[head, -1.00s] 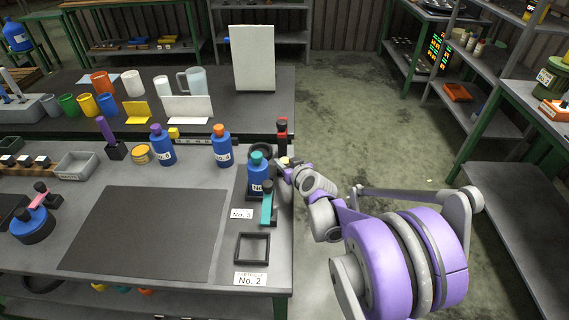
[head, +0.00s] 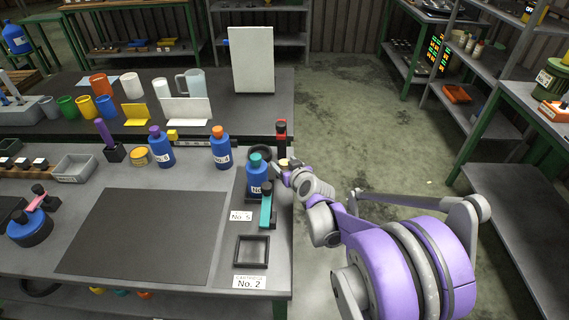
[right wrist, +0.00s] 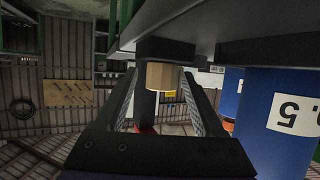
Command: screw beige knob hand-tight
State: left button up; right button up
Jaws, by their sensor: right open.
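The beige knob (head: 284,162) shows small in the head view at the right edge of the bench, beside a black post with a red top (head: 281,135). In the right wrist view the faceted beige knob (right wrist: 161,76) sits against a dark round part. My right gripper (head: 280,171) is at the bench edge by the knob. In the right wrist view its open fingers (right wrist: 158,88) stand on either side of the knob, with a gap visible. The head view does not show the fingertips clearly. My left gripper is in neither view.
A blue bottle with a teal cap (head: 257,177) stands close left of my right gripper, with a teal-handled tool (head: 266,211) in front. A blue bottle with an orange cap (head: 220,150) is further left. The dark mat (head: 145,235) is clear.

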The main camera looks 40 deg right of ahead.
jog(key=p+v, duration=0.1)
jog(key=v, duration=0.9)
jog(key=shift+s+p, duration=0.25)
jog(key=shift+p, duration=0.05)
jog(key=shift+a, duration=0.1)
